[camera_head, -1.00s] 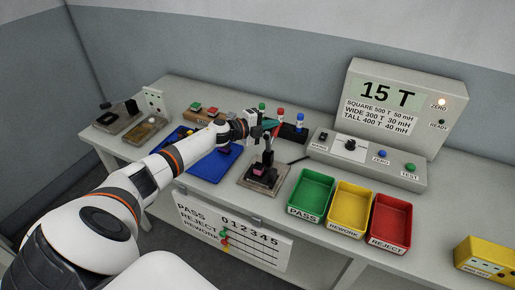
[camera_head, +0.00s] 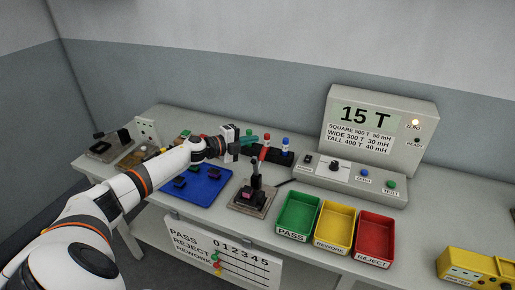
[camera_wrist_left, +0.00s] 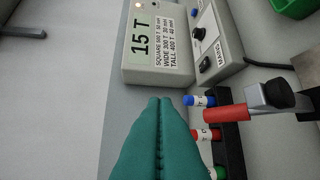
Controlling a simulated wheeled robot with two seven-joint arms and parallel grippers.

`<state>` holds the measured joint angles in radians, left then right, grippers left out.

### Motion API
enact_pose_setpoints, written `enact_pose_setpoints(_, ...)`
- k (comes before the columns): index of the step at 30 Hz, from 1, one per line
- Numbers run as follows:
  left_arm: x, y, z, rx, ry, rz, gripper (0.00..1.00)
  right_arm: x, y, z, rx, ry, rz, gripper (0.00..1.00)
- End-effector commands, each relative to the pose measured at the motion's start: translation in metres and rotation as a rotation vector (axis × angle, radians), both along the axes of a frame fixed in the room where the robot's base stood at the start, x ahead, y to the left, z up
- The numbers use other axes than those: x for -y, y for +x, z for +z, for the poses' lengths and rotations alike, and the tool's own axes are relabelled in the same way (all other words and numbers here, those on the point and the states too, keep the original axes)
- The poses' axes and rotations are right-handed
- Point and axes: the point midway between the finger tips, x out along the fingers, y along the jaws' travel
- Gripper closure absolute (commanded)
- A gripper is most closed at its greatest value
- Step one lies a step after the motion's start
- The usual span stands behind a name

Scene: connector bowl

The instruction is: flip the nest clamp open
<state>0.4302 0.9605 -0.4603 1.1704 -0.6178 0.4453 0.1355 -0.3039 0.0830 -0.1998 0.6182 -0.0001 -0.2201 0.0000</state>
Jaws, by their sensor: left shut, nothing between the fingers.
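The nest clamp (camera_head: 256,180) stands on a small fixture plate (camera_head: 240,205) on the bench, with a dark part in the nest (camera_head: 247,195). Its black post rises upright to a red handle (camera_head: 264,154). In the left wrist view the red handle (camera_wrist_left: 228,113) with a dark end lies right of the fingers, apart from them. My left gripper (camera_head: 250,142) has teal fingers, shut and empty, above and behind the clamp in the head view. The fingers also fill the lower middle of the left wrist view (camera_wrist_left: 160,100). My right gripper is not in view.
A rack (camera_head: 278,156) with green, red and blue pieces stands behind the clamp. The tester box (camera_head: 340,178) is to the right. Green (camera_head: 284,226), yellow (camera_head: 320,240) and red (camera_head: 360,250) bins sit at the front. A blue tray (camera_head: 213,192) with dark parts lies left.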

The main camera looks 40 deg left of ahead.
Motion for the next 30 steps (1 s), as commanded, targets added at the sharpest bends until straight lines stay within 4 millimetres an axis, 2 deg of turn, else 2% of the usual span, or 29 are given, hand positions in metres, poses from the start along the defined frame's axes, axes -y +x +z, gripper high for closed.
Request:
enact_pose_setpoints(6, -0.018, -0.025, 0.025, -0.003, 0.003, -0.001, 1.00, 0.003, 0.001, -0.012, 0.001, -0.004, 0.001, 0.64)
enact_pose_setpoints(12, -0.025, -0.035, 0.038, -0.002, 0.000, 0.000, 1.00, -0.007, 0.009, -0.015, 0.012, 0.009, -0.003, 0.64)
enact_pose_setpoints(30, -0.025, -0.036, 0.040, -0.001, -0.002, 0.000, 1.00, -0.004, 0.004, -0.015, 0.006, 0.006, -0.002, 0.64)
